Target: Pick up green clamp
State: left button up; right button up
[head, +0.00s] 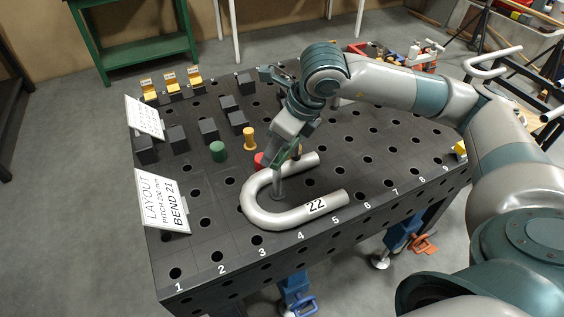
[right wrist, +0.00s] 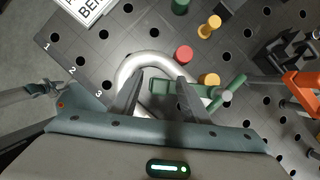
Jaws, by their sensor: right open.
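The green clamp (right wrist: 190,91) lies across the space between and right of my right gripper's fingers in the right wrist view, with a grey spindle end (right wrist: 226,95). In the head view it is mostly hidden by my gripper, and only its grey spindle (head: 278,188) shows clearly, inside the bend of a grey U-shaped pipe marked 22 (head: 317,205). My right gripper (right wrist: 160,78) is open, with its fingers on either side of part of the clamp's green body; I cannot tell whether they touch it. In the head view the gripper (head: 284,150) points down at the pipe.
A red peg (head: 259,160), a yellow peg (head: 249,138) and a green peg (head: 218,151) stand near the pipe on the black holed table (head: 215,260). Black blocks and a BEND 21 sign (head: 163,203) stand to the left. An orange tool (right wrist: 300,83) lies at right in the wrist view.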

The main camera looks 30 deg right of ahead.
grip_shut()
jog(key=shift+r, duration=0.1)
dwell(1.3)
